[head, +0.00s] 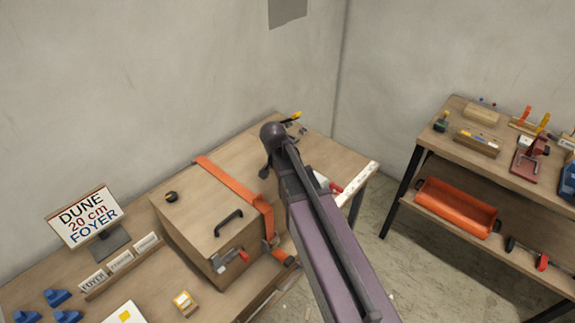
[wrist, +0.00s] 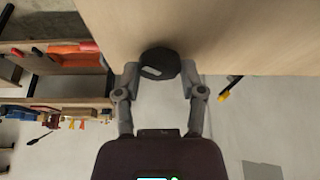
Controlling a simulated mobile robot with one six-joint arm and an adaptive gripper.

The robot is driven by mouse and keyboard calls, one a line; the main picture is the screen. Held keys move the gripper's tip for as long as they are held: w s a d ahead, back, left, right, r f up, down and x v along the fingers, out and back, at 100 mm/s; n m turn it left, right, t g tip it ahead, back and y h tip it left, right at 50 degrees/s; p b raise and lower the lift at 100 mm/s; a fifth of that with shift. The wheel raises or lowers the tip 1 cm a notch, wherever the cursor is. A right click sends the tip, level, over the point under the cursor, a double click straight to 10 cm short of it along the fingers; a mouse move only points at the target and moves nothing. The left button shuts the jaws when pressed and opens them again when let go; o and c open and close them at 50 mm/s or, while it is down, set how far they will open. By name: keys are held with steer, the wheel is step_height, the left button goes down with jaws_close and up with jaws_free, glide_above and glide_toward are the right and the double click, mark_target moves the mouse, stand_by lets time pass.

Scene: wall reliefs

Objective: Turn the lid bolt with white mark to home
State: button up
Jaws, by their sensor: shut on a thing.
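A wooden box (head: 212,222) with a flat lid stands on the workbench in the head view. In the wrist view a black round bolt (wrist: 166,60) sits against the lid (wrist: 215,30), with a white mark (wrist: 151,72) on its left side. My gripper (wrist: 160,80) has one finger on each side of this bolt and is shut on it. In the head view my gripper (head: 265,172) is over the box's far right part, and my arm hides the bolt there.
A sign (head: 85,215) and blue blocks (head: 57,298) stand left. A second bench (head: 462,120) with an orange tray (head: 456,207) is right.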

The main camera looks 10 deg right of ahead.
steer(key=m+g, duration=0.1)
steer(key=m, duration=0.1)
steer(key=m+g+h, duration=0.1)
steer(key=m, duration=0.2)
steer(key=shift+w+m, duration=0.1)
steer(key=shift+m, duration=0.2)
steer(key=shift+m+g, duration=0.9)
steer(key=shift+m, duration=1.4)
steer(key=o, duration=1.2)
steer(key=shift+c, duration=0.2)
